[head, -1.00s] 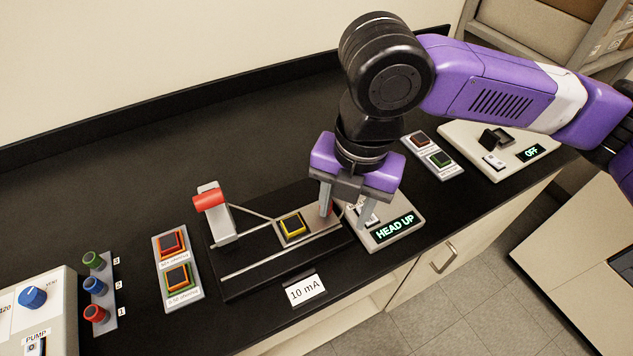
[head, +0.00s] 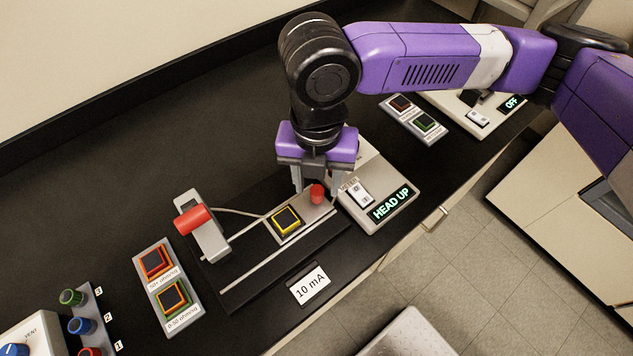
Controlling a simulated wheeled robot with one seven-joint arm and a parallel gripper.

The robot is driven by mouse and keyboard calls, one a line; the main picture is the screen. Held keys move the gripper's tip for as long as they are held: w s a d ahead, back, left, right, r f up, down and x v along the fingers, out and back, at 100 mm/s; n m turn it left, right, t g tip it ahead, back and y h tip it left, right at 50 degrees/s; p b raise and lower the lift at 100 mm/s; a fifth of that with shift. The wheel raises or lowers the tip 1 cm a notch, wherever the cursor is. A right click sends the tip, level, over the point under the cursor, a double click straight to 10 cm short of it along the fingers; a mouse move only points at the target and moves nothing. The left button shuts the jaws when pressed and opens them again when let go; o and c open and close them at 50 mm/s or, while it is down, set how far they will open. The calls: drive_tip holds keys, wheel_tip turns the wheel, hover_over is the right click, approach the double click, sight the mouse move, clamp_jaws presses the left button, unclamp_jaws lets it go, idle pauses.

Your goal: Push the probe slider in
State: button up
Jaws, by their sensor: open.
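The probe slider is a light grey plate (head: 304,217) on a black base with pale rails (head: 270,265). It carries a square yellow-rimmed button (head: 286,220) and an upright red knob (head: 317,192) at its right end. A thin cable runs from the plate towards a grey post with a red cylinder (head: 193,219) at the track's left end. My gripper (head: 318,193) points down at the knob end, open, with one finger on each side of the knob in the picture. I cannot tell whether it touches the knob. The plate's far right end is partly hidden.
A grey box with a "HEAD UP" display (head: 391,203) and a white switch stands close right of my gripper. A two-button panel (head: 168,284) lies left of the track. A "10 mA" card (head: 310,285) sits at the bench's front edge. Open counter lies behind the track.

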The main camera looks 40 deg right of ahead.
drive_tip(key=shift+f, duration=0.9)
clamp_jaws()
idle(0.8)
